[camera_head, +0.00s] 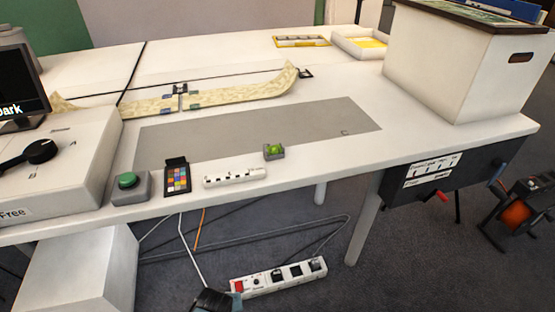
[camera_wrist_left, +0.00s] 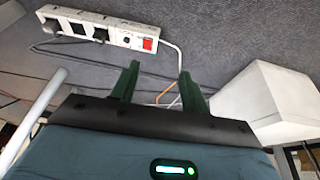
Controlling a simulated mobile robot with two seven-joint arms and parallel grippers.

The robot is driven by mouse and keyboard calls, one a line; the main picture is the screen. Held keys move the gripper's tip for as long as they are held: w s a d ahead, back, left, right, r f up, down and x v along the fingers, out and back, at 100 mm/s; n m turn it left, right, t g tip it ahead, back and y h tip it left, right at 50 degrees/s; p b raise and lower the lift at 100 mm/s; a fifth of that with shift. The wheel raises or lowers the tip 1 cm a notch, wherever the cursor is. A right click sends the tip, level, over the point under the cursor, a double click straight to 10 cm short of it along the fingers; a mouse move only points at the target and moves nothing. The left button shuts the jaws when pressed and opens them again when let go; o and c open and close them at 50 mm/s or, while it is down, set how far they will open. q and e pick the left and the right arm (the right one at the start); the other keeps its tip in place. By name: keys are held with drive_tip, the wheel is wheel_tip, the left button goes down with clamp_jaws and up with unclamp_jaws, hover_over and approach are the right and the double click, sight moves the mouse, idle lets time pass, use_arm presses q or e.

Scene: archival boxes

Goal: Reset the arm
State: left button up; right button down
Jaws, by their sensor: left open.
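My left gripper (camera_wrist_left: 159,70) shows in the left wrist view as two dark green fingers standing well apart, with nothing between them. It points down toward the carpet, with a white power strip (camera_wrist_left: 97,30) beyond the fingers and a white box-shaped block (camera_wrist_left: 265,100) to their right. In the head view, a dark part at the bottom edge, beside the power strip (camera_head: 278,279), appears to be this gripper, mostly cut off. My right gripper is in neither view.
The white table (camera_head: 430,135) carries a grey mat (camera_head: 260,130), a green button (camera_head: 128,182), a colour chart (camera_head: 177,177) and a white archival box (camera_head: 450,70). The table's front edge lies above the gripper's area. Cables cross the carpet below; a table leg (camera_head: 364,220) stands right.

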use_arm(q)
drive_tip(key=s+a+r+m+t+p, duration=0.1)
drive_tip(key=s+r+p, duration=0.35)
drive_tip(key=s, duration=0.35)
drive_tip(key=s+a+r+m+h+p, duration=0.1)
drive_tip(key=s+a+r+p, duration=0.1)
drive_tip(key=s+r+p, duration=0.35)
drive_tip(key=s+a+r+t+p, duration=0.1)
drive_tip(key=s+r+p, duration=0.3)
drive_tip(key=s, duration=0.7)
drive_tip(key=s+r+m+t+p, duration=0.1)
drive_tip(key=s+r+p, duration=0.2)
drive_tip(key=r, duration=0.4)
drive_tip(key=s+r+m+t+h+p, duration=0.1)
drive_tip(key=s+r+p, duration=0.2)
drive_tip(key=r+p, duration=0.2)
drive_tip(key=s+a+r+m+p, duration=0.1)
drive_tip(key=s+r+p, duration=0.2)
drive_tip(key=r, duration=0.8)
drive_tip(key=shift+s+t+h+p, duration=0.2)
drive_tip(key=shift+t+h+p, duration=0.1)
drive_tip(key=shift+t+p, duration=0.15)
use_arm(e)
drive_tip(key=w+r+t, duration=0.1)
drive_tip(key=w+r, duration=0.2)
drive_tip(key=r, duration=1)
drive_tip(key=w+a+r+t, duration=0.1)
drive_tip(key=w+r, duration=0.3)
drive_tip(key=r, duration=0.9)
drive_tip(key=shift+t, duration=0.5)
